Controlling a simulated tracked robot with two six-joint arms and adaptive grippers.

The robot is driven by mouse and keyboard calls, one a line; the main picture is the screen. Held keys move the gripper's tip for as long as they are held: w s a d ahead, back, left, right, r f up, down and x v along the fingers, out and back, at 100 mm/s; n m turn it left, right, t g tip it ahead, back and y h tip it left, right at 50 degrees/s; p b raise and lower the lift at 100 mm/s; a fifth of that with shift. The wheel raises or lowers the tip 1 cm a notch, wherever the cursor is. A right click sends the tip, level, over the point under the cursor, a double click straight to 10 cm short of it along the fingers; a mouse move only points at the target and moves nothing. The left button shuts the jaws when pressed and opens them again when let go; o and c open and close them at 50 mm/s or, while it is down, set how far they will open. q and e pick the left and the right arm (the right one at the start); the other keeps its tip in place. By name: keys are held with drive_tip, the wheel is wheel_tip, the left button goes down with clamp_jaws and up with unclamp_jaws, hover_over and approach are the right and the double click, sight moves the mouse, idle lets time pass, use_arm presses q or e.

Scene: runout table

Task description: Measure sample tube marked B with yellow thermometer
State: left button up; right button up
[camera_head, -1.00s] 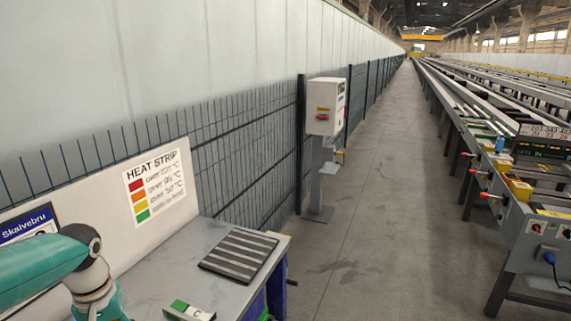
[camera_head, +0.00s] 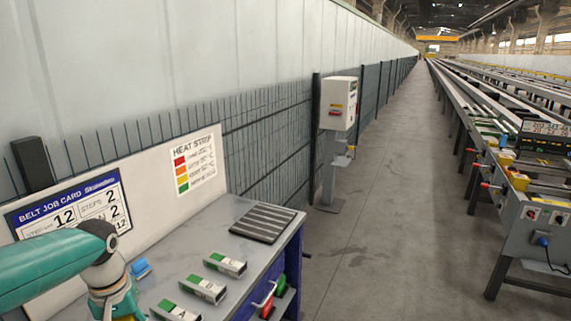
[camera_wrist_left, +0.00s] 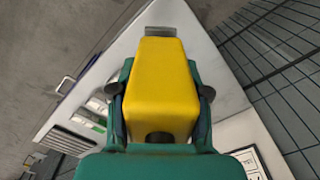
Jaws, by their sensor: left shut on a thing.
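My left gripper (camera_wrist_left: 161,91) is shut on the yellow thermometer (camera_wrist_left: 160,70), a chunky block filling the middle of the left wrist view. In the head view my left wrist hangs over the near left of the bench and the gripper is mostly cut off by the lower edge. Three small grey sample blocks with green ends lie in a slanting row to its right: the nearest (camera_head: 175,312) seems marked A, then a middle one (camera_head: 203,289) and a far one (camera_head: 225,264). The middle one's letter is too small to read surely. My right gripper is out of view.
The grey bench (camera_head: 190,250) carries a dark ribbed mat (camera_head: 262,223) at its far right and a small blue item (camera_head: 140,268) near my wrist. A back panel holds a job card (camera_head: 70,203) and heat strip chart (camera_head: 195,165). Red and green items (camera_head: 272,302) sit at the bench's right side.

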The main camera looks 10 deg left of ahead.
use_arm(q)
drive_tip(key=shift+s+d, duration=0.1)
drive_tip(key=shift+d, duration=0.2)
drive_tip(key=w+d+f+m, duration=0.3)
drive_tip(key=d+f, duration=0.5)
drive_tip(key=w+d+f+m, duration=0.2)
drive_tip(key=w+d+f, duration=0.1)
drive_tip(key=d+f, duration=0.6)
drive_tip(key=shift+w+m, duration=0.15)
drive_tip(key=shift+m, duration=0.25)
